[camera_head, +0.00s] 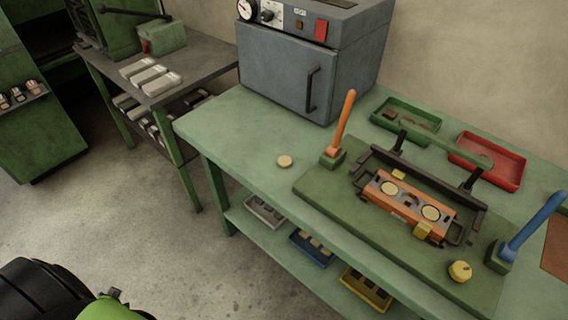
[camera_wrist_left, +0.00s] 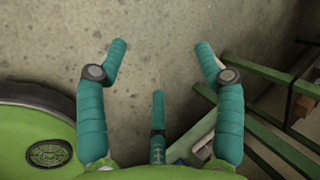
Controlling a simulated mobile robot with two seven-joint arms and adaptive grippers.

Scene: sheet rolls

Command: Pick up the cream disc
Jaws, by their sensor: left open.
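The cream disc (camera_head: 285,161) lies flat and alone on the green workbench (camera_head: 232,128), near its front left edge. It is left of the green base board and in front of the grey oven. Two more cream discs (camera_head: 389,188) sit in round recesses of an orange block on the board. My left gripper (camera_wrist_left: 161,60) is open and empty in the left wrist view, its teal fingers spread over bare concrete floor. The cream disc does not show in that view. My right gripper is not in view.
A green base board (camera_head: 318,190) carries a dark clamp frame, an orange lever (camera_head: 342,122), a blue lever (camera_head: 530,226) and a yellow knob (camera_head: 460,270). A grey oven (camera_head: 285,72) stands behind. Green (camera_head: 405,117) and red (camera_head: 490,160) trays lie at the back. Bench around the disc is clear.

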